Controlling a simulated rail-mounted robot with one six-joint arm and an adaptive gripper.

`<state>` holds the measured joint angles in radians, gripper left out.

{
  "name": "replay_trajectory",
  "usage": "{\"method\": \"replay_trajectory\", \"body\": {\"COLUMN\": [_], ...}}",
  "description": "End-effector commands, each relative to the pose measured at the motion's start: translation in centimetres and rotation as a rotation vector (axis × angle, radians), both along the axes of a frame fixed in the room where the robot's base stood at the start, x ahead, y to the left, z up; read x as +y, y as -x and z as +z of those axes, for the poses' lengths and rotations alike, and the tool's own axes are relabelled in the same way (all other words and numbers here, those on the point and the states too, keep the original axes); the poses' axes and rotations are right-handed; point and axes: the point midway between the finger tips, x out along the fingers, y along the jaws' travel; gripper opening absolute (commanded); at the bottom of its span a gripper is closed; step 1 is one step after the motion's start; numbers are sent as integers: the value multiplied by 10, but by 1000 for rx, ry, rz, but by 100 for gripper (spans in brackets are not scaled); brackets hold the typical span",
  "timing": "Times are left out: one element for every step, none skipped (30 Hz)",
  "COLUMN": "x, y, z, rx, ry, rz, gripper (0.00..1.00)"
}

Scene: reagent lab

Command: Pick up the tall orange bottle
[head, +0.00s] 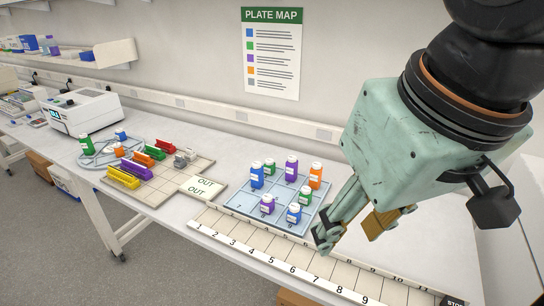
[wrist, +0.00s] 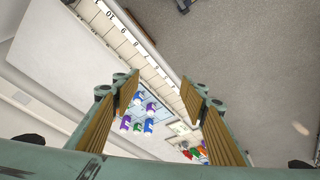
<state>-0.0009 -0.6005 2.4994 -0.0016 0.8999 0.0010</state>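The tall orange bottle (head: 316,176) has a white cap and stands upright at the back right of a pale blue gridded tray (head: 242,209). A tall purple bottle (head: 291,169) stands to its left and a green bottle (head: 305,196) stands just in front. In the wrist view the bottles are small and I cannot clearly pick out the orange one. My gripper (head: 352,226) is open and empty, up to the right of the tray and apart from the bottles. Its spread fingers also show in the wrist view (wrist: 158,92).
Blue (head: 257,175), green and short purple (head: 267,204) bottles share the tray. A numbered strip (head: 300,262) runs along the front edge. At left are an OUT plate (head: 204,186), coloured racks, a round tray with another orange bottle (head: 118,150), and a white machine (head: 82,111).

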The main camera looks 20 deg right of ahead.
Motion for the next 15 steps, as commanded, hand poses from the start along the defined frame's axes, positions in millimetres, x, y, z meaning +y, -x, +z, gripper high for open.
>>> {"method": "replay_trajectory", "body": {"x": [0,0,0,0,0,0,0,1,1,1,1,1,1,1,1], "y": [0,-1,-1,-2,-3,-5,-7,-9,-12,-14,-17,-21,-25,-29,-35], "z": [0,0,1,1,1,2,3,4,5,6,7,8,9,10,12], "rx": [0,0,1,2,2,3,4,5,8,10,12,15,18,20,24], "ry": [0,-1,-3,-4,-6,-10,-13,-16,-22,-28,-33,-41,-47,-55,-65], "rz": [-1,-2,-4,-8,-12,-18,-23,-30,-41,-51,-63,-78,-90,-106,-126], "gripper": [40,40,40,40,40,40,40,40,40,40,40,40,40,40,40]}}
